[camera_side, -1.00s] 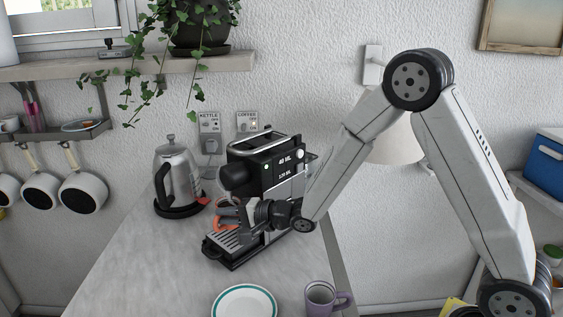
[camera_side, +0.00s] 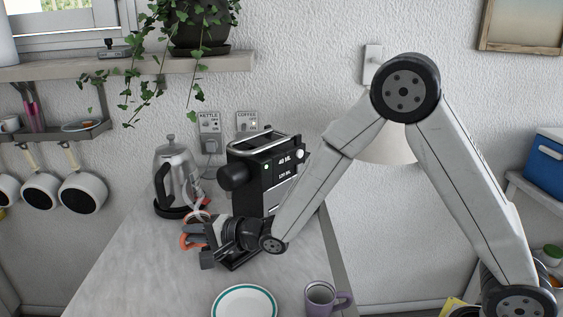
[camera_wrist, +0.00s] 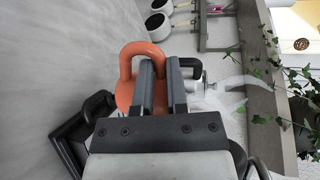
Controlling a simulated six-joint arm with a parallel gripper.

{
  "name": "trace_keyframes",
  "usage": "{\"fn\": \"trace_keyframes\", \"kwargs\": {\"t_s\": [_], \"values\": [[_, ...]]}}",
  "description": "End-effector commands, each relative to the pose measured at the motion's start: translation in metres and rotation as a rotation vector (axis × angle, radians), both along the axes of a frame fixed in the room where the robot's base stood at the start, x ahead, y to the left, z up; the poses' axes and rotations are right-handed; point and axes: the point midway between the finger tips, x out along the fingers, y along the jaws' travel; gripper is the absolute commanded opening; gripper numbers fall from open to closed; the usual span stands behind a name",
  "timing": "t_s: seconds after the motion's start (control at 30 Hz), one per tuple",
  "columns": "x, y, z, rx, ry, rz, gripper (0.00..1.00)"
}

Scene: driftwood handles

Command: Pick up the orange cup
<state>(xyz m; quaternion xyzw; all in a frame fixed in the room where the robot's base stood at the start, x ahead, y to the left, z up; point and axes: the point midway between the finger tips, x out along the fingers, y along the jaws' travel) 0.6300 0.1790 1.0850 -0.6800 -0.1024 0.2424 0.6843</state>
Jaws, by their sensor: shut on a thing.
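The orange cup (camera_side: 186,241) is at the left end of my gripper (camera_side: 204,244) in the side view, mostly hidden by the fingers. In the wrist view, the cup's orange handle (camera_wrist: 126,58) loops around the ends of my gripper's two dark fingers (camera_wrist: 160,72). My gripper is shut on the cup. The cup is in front of the coffee machine and left of its drip tray. Its contents cannot be seen.
The black coffee machine (camera_side: 262,178) stands close behind and right of my gripper. A steel kettle (camera_side: 175,178) is behind the cup. A white plate (camera_side: 244,303) and a purple mug (camera_side: 320,299) are at the front. The counter (camera_side: 135,262) is clear to the left.

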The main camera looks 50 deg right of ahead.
Motion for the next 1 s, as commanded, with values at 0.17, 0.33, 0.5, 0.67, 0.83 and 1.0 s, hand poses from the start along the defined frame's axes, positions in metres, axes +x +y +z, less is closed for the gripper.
{"fn": "trace_keyframes", "kwargs": {"t_s": [0.17, 0.33, 0.5, 0.67, 0.83, 1.0], "values": [[0.0, 0.017, 0.001, 0.0, -0.002, 0.002, 0.0], [0.0, 0.031, 0.0, 0.0, -0.001, 0.003, 0.0], [0.0, 0.045, 0.001, 0.001, -0.002, 0.003, 0.0], [0.0, 0.057, 0.001, 0.0, -0.002, 0.002, 0.0], [0.0, 0.067, 0.001, 0.0, -0.002, 0.001, 0.0], [0.0, 0.076, 0.0, 0.001, -0.002, 0.001, 0.0]]}}
